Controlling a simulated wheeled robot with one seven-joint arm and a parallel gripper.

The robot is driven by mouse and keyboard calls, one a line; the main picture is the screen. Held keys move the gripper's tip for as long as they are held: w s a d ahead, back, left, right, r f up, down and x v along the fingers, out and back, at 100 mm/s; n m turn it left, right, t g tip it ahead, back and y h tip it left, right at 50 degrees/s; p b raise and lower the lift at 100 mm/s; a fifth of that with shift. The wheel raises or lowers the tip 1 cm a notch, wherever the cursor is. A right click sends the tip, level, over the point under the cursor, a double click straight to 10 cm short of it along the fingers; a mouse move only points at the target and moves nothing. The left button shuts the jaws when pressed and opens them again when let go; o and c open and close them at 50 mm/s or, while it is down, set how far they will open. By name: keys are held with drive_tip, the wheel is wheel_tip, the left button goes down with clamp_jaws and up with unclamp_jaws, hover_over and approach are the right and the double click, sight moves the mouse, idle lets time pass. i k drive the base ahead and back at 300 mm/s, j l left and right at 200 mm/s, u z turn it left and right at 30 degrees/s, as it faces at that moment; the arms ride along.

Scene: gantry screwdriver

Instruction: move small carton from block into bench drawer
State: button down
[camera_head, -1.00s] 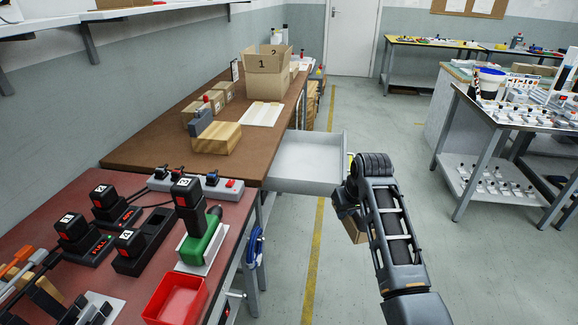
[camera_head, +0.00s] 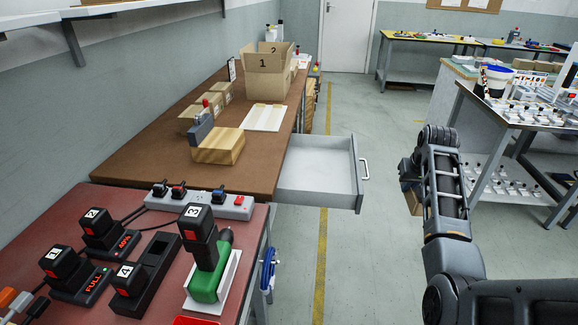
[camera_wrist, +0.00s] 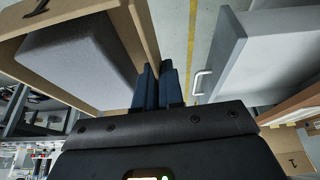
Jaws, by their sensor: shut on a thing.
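The small carton (camera_wrist: 148,40) is an open tan box with a grey padded block inside, seen at the left of the wrist view. My gripper (camera_wrist: 158,80) is shut on one of its walls, a dark blue finger on each side. In the head view, the carton (camera_head: 409,202) hangs below my gripper (camera_head: 407,172), partly hidden, over the aisle right of the drawer. The bench drawer (camera_head: 357,190) is pulled out and looks empty. Its front and handle also show in the wrist view (camera_wrist: 222,60), apart from the carton. The wooden block (camera_head: 218,148) stands on the brown bench.
A large open carton (camera_head: 268,72), a white board (camera_head: 266,117) and several small boxes stand on the brown bench (camera_head: 140,160). The red bench (camera_head: 120,215) holds chargers and a green screwdriver (camera_head: 208,270). A grey table (camera_head: 515,115) stands right. The aisle floor is clear.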

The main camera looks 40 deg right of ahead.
sight(317, 172)
drive_tip(key=i+l, duration=0.1)
drive_tip(key=i, duration=1)
